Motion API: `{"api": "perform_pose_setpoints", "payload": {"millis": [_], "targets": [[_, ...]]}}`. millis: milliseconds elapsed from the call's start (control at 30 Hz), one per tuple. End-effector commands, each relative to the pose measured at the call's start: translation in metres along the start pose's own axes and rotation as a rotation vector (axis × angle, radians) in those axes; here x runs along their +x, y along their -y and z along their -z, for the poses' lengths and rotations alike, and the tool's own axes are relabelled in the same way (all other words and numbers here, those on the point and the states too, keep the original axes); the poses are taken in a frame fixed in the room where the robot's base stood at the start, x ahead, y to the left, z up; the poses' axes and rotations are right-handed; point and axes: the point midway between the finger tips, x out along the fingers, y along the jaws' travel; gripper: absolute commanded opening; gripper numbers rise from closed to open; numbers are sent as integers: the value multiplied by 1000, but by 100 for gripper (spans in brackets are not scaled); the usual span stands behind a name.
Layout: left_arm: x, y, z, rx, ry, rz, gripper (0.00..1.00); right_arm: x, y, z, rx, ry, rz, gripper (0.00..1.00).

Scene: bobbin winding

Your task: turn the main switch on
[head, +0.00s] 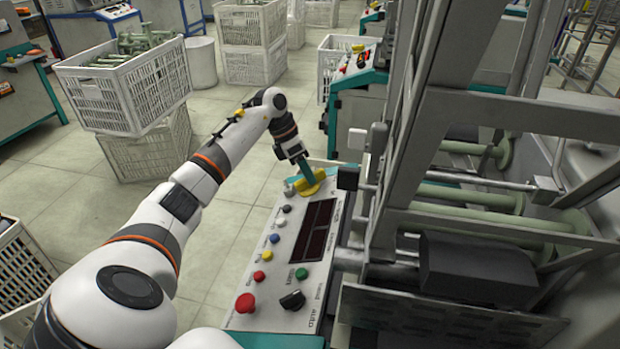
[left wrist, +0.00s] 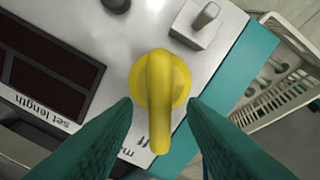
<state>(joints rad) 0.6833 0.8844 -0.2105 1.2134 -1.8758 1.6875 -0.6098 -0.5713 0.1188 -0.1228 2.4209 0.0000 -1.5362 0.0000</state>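The main switch is a yellow rotary knob (head: 314,187) at the far end of the white control panel (head: 262,290). In the left wrist view the yellow knob (left wrist: 160,85) fills the middle, its raised handle pointing down in the picture, towards a partly hidden label ending in "ff". My left gripper (head: 307,174) is at the knob. Its two teal fingers (left wrist: 160,106) stand on either side of the handle, open, with a visible gap on each side. My right gripper is not in view.
A small grey toggle switch (left wrist: 204,20) sits beside the knob. The panel also carries dark displays (head: 312,238), coloured buttons, a red mushroom button (head: 246,303) and a black selector (head: 292,300). The machine frame (head: 400,150) rises close on the right. White crates (head: 130,90) stand at the left.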

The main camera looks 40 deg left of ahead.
Motion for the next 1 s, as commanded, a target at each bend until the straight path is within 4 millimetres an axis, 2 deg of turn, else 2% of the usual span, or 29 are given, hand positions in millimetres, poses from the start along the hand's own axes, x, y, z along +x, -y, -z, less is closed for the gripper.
{"api": "perform_pose_setpoints", "payload": {"millis": [33,200,500,567,733,1000], "targets": [[8,0,0,-1,0,-2,38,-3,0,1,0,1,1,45],[20,0,0,-1,-1,0,38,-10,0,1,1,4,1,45],[21,0,0,0,0,1,38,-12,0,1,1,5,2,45],[21,0,0,0,0,1,30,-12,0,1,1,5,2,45],[21,0,0,0,0,1,2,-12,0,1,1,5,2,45],[21,0,0,15,0,1,0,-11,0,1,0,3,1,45]]}}
